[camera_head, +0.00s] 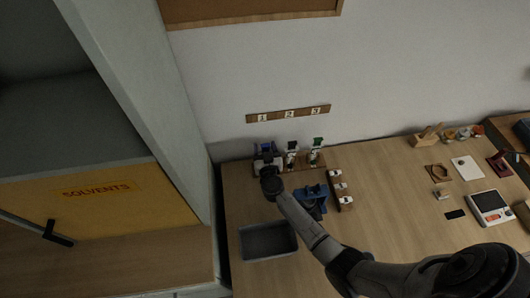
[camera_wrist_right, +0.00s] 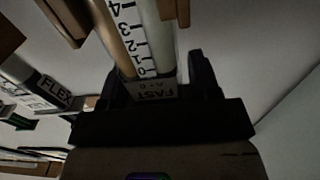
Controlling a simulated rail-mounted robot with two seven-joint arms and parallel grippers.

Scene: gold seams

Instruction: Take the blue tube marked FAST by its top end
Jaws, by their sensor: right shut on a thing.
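The tube marked FAST (camera_wrist_right: 152,88) shows in the right wrist view, with a black and white number scale along its side. In the head view only a small blue part of this tube (camera_head: 266,147) shows under number 1; my gripper hides the rest. My right gripper (camera_head: 266,160) is at the left end of the tube row. In the right wrist view its two dark fingers (camera_wrist_right: 160,80) stand on either side of the tube at the FAST label, shut on it. My left gripper is not in view.
Two more tubes (camera_head: 292,150) (camera_head: 314,152) stand close to the right, one labelled FLEX (camera_wrist_right: 52,90). A blue tool (camera_head: 312,196) and a wooden block with white pieces (camera_head: 341,188) lie in front. A grey tray (camera_head: 267,241) is at front left. A cabinet wall (camera_head: 150,110) rises at left.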

